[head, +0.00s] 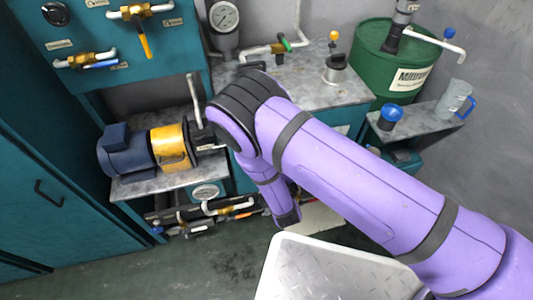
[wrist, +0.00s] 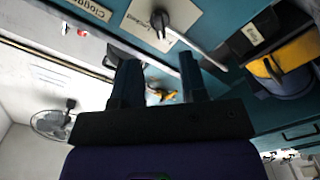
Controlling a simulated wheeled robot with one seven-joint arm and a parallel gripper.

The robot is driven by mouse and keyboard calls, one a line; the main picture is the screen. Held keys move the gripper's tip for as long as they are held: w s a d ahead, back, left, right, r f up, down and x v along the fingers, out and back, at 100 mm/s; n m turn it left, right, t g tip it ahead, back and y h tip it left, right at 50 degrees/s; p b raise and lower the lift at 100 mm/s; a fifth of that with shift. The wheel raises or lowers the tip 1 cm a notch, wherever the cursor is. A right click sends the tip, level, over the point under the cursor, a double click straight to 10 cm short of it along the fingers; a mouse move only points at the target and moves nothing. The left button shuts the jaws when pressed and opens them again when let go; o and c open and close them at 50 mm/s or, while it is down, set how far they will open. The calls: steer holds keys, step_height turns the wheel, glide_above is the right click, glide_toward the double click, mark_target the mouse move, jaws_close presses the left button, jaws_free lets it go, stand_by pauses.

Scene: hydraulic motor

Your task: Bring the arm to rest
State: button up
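My gripper (wrist: 158,72) shows in the wrist view with its two dark fingers apart and nothing between them. Behind the gap is a small yellow part (wrist: 162,93), too small to name. In the head view my purple arm reaches in from the lower right, bends at a dark joint and hangs down in front of the bench. The gripper itself cannot be made out there.
A blue and yellow motor (head: 172,147) sits on a shelf left of my arm. A green drum (head: 402,62) and a jug (head: 453,98) stand at the right. A lever (wrist: 160,20) with labels is close above the fingers in the wrist view. Floor (head: 150,270) is clear at the lower left.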

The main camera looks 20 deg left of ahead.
steer(key=shift+s+d, duration=0.35)
steer(key=shift+s, duration=0.25)
steer(key=shift+w, duration=0.1)
